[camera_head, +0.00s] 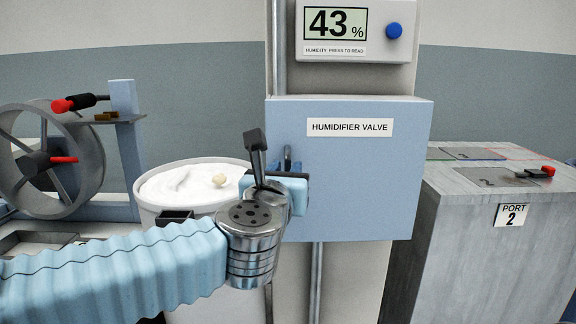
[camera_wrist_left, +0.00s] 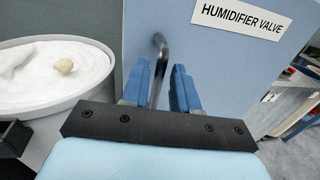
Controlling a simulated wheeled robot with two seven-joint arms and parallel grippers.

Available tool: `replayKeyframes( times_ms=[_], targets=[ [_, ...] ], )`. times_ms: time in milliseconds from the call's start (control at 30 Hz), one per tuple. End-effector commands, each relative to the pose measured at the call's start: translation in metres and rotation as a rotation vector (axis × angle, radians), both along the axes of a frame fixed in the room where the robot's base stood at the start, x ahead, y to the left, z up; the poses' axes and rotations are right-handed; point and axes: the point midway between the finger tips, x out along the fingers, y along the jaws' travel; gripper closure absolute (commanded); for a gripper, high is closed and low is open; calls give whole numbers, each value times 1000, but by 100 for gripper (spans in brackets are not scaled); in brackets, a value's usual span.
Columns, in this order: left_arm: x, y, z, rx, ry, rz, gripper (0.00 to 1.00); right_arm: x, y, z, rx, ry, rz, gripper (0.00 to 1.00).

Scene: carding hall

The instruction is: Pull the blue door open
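The blue door (camera_head: 350,175), labelled HUMIDIFIER VALVE, is the front of a light blue box on the wall column and looks closed. It also shows in the left wrist view (camera_wrist_left: 215,65). A grey bar handle (camera_wrist_left: 161,46) stands upright near the door's left edge. My left gripper (camera_head: 289,158) is at the left part of the door, its fingers partly hidden by my wrist. In the left wrist view its two blue fingers (camera_wrist_left: 161,88) are apart, with the handle seen in the gap between them. Contact with the handle cannot be made out. My right gripper is not in view.
A white tub (camera_head: 160,187) of white material with a pale lump stands left of the door. A humidity display (camera_head: 355,30) reading 43% is above. A grey cabinet (camera_head: 490,235) marked PORT 2 stands right. A wheel machine (camera_head: 50,160) is at far left.

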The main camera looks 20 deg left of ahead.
Motion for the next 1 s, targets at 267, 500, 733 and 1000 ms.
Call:
replayKeyframes(
  times_ms=[267, 500, 733, 1000],
  targets=[
    [22, 2, 0, 0, 1, 1, 71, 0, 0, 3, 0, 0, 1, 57],
    [22, 2, 0, 1, 0, 0, 73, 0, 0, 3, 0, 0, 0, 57],
    [22, 2, 0, 1, 0, 0, 100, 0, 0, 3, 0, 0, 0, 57],
    [22, 1, 0, 1, 0, 0, 100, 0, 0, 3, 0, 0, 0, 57]
  ],
)
